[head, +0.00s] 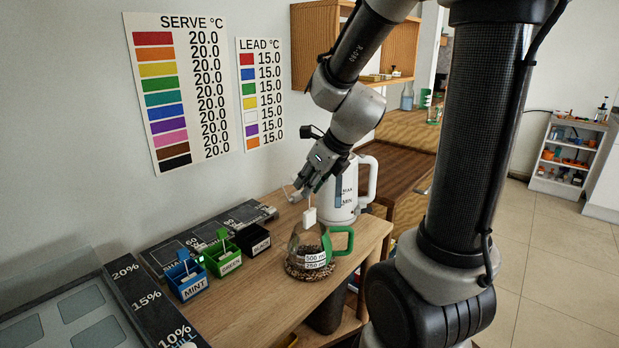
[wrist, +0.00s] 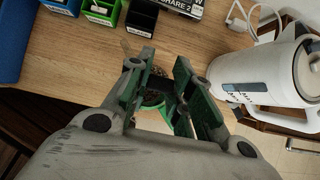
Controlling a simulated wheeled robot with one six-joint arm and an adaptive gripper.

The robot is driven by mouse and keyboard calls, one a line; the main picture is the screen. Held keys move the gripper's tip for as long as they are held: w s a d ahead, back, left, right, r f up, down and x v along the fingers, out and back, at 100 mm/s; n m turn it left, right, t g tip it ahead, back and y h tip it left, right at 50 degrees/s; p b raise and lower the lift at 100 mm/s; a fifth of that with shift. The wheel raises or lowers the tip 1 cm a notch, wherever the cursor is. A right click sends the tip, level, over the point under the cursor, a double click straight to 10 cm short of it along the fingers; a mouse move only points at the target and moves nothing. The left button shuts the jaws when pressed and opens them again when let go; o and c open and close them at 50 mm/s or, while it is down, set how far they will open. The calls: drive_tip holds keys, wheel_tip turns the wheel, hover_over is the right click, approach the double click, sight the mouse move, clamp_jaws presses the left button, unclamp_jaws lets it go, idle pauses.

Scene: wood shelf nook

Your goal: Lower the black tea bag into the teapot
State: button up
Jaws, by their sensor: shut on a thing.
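The teapot (head: 308,262) is a clear glass vessel with a green handle, marked 500 ml and 250 ml, near the table's right edge. My gripper (head: 305,192) is shut on the black tea bag's dark tab, seen between the fingers in the wrist view (wrist: 162,83). The white bag (head: 309,217) hangs below it at the height of the teapot's mouth. I cannot tell whether its lower end is inside the rim. In the wrist view the fingers mostly hide the teapot (wrist: 153,98).
A white kettle (head: 343,200) stands close behind the teapot. Blue MINT (head: 192,288), green (head: 230,264) and BLACK (head: 260,247) boxes stand to the left; tea bags show in the first two. A dark scale panel lies behind them. The wood between boxes and teapot is clear.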

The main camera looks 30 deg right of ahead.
sight(312, 217)
drive_tip(key=shift+f, duration=5.5)
drive_tip(key=o, duration=0.8)
drive_tip(key=shift+o, duration=0.2)
drive_tip(key=shift+r, duration=0.1)
